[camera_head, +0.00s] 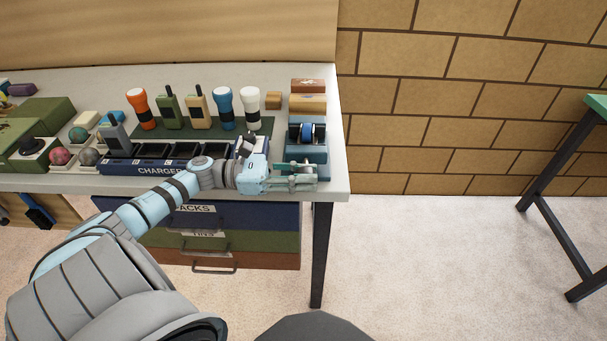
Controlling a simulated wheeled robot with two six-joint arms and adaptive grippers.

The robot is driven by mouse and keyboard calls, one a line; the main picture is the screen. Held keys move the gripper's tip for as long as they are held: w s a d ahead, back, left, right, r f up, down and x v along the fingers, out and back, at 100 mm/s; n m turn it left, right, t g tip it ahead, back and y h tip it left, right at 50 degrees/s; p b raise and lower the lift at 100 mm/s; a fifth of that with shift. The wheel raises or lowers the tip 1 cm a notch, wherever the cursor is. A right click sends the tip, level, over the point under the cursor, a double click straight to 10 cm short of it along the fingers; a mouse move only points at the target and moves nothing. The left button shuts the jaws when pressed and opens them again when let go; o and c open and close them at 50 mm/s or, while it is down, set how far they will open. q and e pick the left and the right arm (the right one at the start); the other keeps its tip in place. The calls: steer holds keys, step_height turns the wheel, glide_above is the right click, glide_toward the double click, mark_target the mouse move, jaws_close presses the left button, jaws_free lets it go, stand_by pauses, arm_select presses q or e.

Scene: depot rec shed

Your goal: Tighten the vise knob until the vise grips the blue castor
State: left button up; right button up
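The blue castor (308,131) sits upright between the dark jaws of the vise (321,155), near the right end of the white table. I cannot tell whether both jaws touch it. The vise knob cannot be made out; my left gripper covers the front of the vise. My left gripper (308,177) is at the table's front edge, just in front of the vise, with its fingers pointing right. Its fingers are small here and I cannot tell whether they are closed on the knob. My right gripper is not in view.
A charger rack (150,169) stands left of the gripper, under my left forearm. Torches and radios stand behind it, including a white torch (252,108). Wooden blocks (307,103) lie behind the vise. Drawers (255,240) are below the table.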

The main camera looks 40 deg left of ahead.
arm_select(q)
jaws_close()
steer(key=shift+r, duration=0.1)
